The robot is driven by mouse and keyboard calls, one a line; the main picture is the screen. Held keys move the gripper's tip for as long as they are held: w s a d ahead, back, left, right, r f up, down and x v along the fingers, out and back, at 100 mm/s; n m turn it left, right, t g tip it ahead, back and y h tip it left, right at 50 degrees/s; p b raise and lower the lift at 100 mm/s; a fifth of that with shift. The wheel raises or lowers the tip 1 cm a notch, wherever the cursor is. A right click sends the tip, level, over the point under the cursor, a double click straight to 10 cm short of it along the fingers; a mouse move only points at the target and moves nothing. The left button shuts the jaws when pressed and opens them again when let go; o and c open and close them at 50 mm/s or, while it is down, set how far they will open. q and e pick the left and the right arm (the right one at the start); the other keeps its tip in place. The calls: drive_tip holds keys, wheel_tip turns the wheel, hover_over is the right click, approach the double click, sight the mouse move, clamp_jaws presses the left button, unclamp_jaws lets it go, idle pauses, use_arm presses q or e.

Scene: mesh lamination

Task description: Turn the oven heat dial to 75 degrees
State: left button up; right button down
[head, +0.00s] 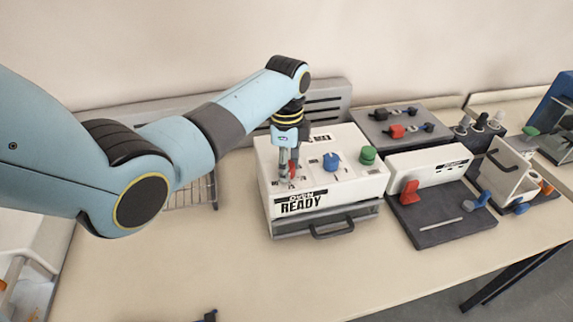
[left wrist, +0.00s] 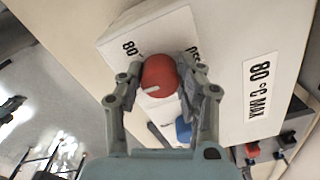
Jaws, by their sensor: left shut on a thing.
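The white oven box (head: 345,190) stands on the table, with an "OVEN READY" label on its front. Its red heat dial (head: 292,174) sits at the left of the top, mostly hidden by my left gripper (head: 287,170), which points down onto it. In the left wrist view my left gripper (left wrist: 163,84) has a finger on each side of the red dial (left wrist: 158,72) and is shut on it. A white pointer mark shows on the dial's lower edge there. An "80°" label and a partly covered label lie beside the dial. My right gripper is not seen.
A blue knob (head: 331,161) and a green knob (head: 368,154) stand on the oven top, right of the red dial. A drawer handle (head: 332,229) juts from the front. A dark fixture (head: 440,222) with a red clamp stands to the right. The table in front is mostly clear.

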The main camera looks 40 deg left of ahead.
use_arm(q)
drive_tip(key=o, duration=1.1)
drive_tip(key=shift+o, duration=0.2)
wheel_tip(320, 180, up, 12)
drive_tip(key=shift+f, duration=0.1)
